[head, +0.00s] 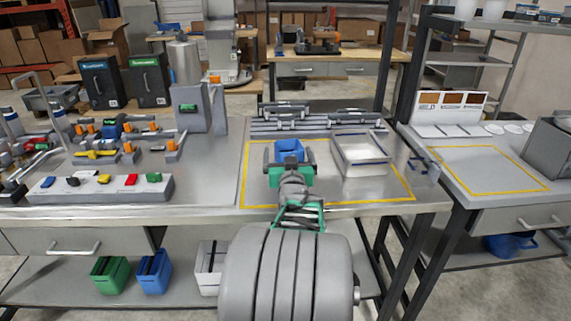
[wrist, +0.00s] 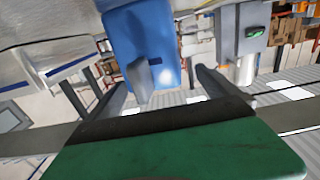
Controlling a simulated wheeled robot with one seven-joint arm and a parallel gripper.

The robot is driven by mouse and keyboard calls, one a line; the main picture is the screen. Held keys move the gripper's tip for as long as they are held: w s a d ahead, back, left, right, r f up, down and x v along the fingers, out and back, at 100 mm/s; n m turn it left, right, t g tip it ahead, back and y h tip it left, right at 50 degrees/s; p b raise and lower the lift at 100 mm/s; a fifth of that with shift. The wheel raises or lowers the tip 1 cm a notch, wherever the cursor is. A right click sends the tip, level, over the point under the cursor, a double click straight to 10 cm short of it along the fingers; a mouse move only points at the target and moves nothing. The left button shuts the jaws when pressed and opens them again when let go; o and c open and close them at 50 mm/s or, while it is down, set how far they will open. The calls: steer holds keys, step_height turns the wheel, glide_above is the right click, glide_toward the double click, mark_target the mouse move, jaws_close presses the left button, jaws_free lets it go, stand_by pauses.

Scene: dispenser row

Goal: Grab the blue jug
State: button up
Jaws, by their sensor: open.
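A blue jug (head: 289,147) stands inside the yellow-outlined area of the middle bench, just beyond my gripper (head: 290,163). In the wrist view the jug (wrist: 146,38) fills the top middle, and its grey handle (wrist: 139,80) points toward me. My gripper (wrist: 146,80) is open, with one finger on each side of the handle. I see a gap between each finger and the handle. The wrist and gripper hide the jug's lower part in the head view.
A clear bin (head: 362,170) stands right of the jug. Grey racks (head: 290,122) lie behind it. A grey dispenser (head: 188,108) stands to the left, beyond valves and a button panel (head: 98,190).

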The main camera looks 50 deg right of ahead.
steer(key=x, duration=0.3)
steer(key=shift+a, duration=0.1)
steer(key=shift+c, duration=0.2)
steer(key=c, duration=1.8)
steer(key=shift+c, duration=0.7)
steer(key=shift+r, duration=0.1)
